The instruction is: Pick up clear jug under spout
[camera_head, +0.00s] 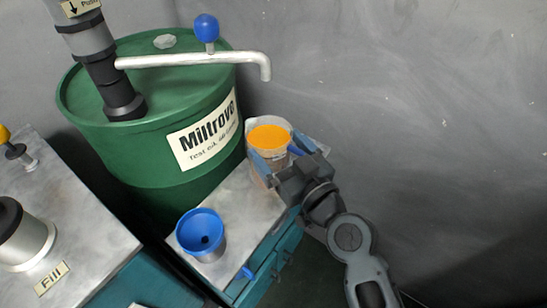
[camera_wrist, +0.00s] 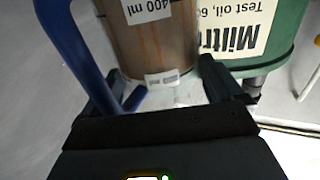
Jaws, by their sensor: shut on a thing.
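The clear jug (camera_head: 268,139), with orange liquid in it, is at the far end of a small metal-topped stand, below the spout (camera_head: 264,66). My gripper (camera_head: 277,158) reaches it from the lower right, with its fingers on either side of the jug, shut on it. In the wrist view the jug (camera_wrist: 158,45) shows brown liquid, a "400 ml" mark and a small label near its base. Its blue handle (camera_wrist: 72,45) is on the left. The jug's top is out of that view. I cannot tell whether its base touches the stand.
The green oil drum (camera_head: 165,150) with its pump pipe stands close on the left. A blue funnel (camera_head: 203,235) sits at the near end of the stand (camera_head: 240,200). A metal-topped cabinet (camera_head: 85,240) is at the lower left. A grey wall rises behind; the right is free.

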